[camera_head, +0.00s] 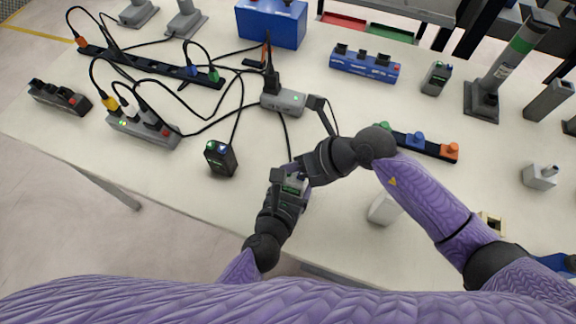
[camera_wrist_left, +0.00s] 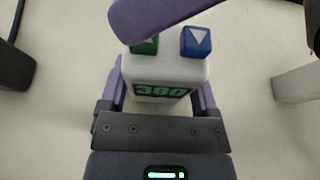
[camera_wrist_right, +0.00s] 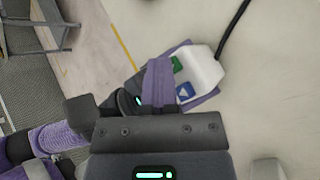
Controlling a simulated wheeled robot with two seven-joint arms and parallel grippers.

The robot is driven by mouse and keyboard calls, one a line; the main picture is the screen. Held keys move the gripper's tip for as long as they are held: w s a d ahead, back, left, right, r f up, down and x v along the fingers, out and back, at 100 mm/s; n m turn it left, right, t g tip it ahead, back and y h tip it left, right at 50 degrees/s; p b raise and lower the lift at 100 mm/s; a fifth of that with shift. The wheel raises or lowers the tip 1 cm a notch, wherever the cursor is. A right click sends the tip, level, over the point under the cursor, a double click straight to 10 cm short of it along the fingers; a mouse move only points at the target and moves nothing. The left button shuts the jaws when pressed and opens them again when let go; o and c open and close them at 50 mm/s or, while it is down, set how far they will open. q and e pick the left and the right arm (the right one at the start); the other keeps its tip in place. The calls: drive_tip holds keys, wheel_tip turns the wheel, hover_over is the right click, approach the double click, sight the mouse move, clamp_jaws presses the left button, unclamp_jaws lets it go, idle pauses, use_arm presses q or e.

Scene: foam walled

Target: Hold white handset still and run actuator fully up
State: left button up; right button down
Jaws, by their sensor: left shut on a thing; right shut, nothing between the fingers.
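The white handset (camera_wrist_left: 165,72) has a green button (camera_wrist_left: 145,47), a blue button (camera_wrist_left: 196,42) with a triangle, and a display reading about 300. My left gripper (camera_wrist_left: 163,95) is shut around its sides; in the head view the left gripper (camera_head: 291,184) largely hides it. My right gripper (camera_wrist_right: 157,82) is shut and empty. Its fingertips are at the green button (camera_wrist_right: 177,63) and overlap it in the left wrist view; whether they press it is unclear. The blue button (camera_wrist_right: 186,91) is uncovered. A grey column with a green band (camera_head: 512,58) stands back right, possibly the actuator.
A dark cable runs from near the handset to a grey box (camera_head: 284,101). Power strips (camera_head: 143,130), a black device (camera_head: 220,158) and cables lie left. A blue strip (camera_head: 364,65) is behind. A white block (camera_head: 383,209) is under my right arm.

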drive_tip(key=shift+r, duration=0.1)
idle(0.3)
drive_tip(key=shift+r, duration=0.8)
drive_tip(key=shift+r, duration=2.5)
use_arm(q)
drive_tip(key=o, duration=1.2)
